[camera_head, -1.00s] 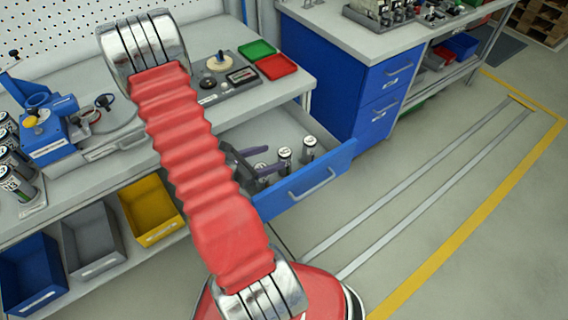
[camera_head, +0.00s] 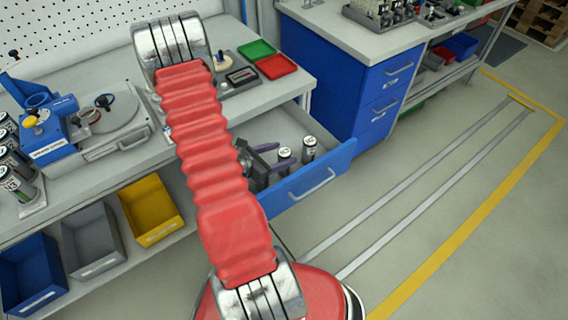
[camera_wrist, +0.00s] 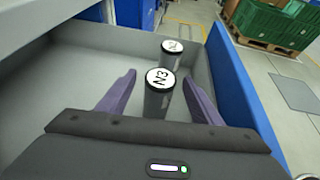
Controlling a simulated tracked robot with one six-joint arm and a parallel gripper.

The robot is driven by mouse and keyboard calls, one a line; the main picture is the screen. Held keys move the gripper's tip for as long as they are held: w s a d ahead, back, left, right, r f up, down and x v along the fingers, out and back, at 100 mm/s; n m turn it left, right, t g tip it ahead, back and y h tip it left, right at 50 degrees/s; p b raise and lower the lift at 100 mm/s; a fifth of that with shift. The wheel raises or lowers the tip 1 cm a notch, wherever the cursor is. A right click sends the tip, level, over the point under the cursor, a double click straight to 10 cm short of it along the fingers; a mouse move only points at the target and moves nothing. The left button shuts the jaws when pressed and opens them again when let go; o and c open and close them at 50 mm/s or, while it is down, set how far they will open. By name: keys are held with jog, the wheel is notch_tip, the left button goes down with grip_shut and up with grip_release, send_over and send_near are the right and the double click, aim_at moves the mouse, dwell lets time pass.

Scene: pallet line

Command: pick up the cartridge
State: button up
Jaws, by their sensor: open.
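The cartridges are grey cylinders with light, labelled tops, standing upright in the open blue-fronted drawer (camera_head: 323,175). In the wrist view, the nearer cartridge (camera_wrist: 159,98), marked N3, stands between the two purple fingers of my gripper (camera_wrist: 158,77), with a visible gap on the left side. Another cartridge (camera_wrist: 172,60) stands just beyond it. In the head view, my gripper (camera_head: 284,155) is low in the drawer, its open fingers around the nearer cartridge (camera_head: 284,157). The farther cartridge (camera_head: 308,149) is to its right. The cartridge bases are partly hidden.
The drawer's blue front (camera_wrist: 236,85) lies close on the right of my gripper. The workbench (camera_head: 250,95) with red and green trays is above the drawer. A blue cabinet (camera_head: 340,85) stands behind it. Open floor lies to the right.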

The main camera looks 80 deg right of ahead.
jog(key=shift+c, duration=0.7)
grip_shut()
dwell(0.3)
